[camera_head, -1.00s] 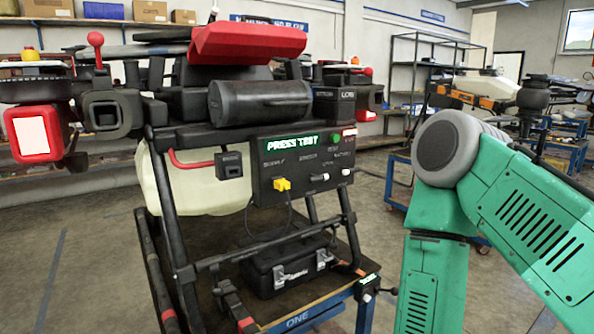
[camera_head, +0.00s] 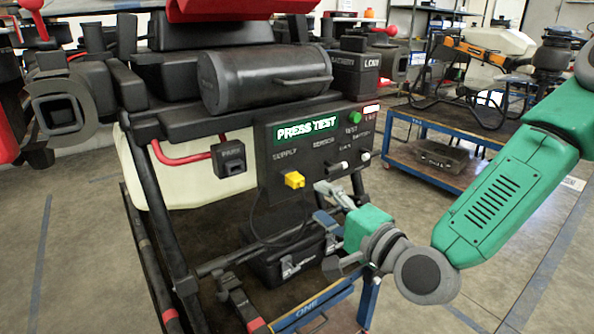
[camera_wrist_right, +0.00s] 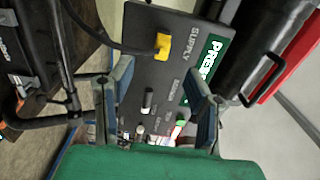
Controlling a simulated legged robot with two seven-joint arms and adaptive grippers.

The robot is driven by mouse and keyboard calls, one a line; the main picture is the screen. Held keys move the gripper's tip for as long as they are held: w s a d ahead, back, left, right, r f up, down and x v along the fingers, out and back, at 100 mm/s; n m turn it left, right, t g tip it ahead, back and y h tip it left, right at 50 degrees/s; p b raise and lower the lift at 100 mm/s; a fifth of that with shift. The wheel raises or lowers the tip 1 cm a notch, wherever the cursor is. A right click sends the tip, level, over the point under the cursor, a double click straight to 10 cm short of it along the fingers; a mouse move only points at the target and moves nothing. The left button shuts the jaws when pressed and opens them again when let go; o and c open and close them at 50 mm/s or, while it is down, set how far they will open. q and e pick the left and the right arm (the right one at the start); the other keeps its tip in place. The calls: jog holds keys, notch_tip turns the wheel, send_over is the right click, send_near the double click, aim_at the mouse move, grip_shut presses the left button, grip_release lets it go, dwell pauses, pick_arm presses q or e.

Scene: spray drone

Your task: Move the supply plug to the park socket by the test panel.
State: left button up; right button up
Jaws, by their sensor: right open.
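The yellow supply plug (camera_head: 294,180) sits in the SUPPLY socket of the dark test panel (camera_head: 271,165), with a dark cable hanging from it. It also shows in the right wrist view (camera_wrist_right: 163,44), beyond the fingertips. The black park socket (camera_head: 229,159), marked PARK, is on the left of the panel, by the red pipe; its opening looks empty. My right gripper (camera_head: 333,228) is below and right of the plug, apart from it. Its two fingers stand apart with nothing between them in the right wrist view (camera_wrist_right: 161,95). My left gripper is not in view.
A black case (camera_head: 290,258) lies on the lower shelf under the panel. Switches and a green button (camera_head: 354,117) are right of the plug. A dark cylinder (camera_head: 262,80) lies above the panel. Black frame tubes (camera_head: 155,215) stand at the left. A blue cart (camera_head: 440,150) stands behind.

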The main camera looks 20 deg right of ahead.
aim_at(301, 184)
jog(key=shift+r, duration=0.15)
jog(key=shift+d, duration=0.2)
jog(key=x, duration=0.7)
jog(key=shift+w+a, duration=0.1)
jog(key=shift+a, duration=0.05)
jog(key=shift+w+a+b, duration=0.15)
jog(key=shift+w+b, duration=0.2)
jog(key=shift+w, duration=0.5)
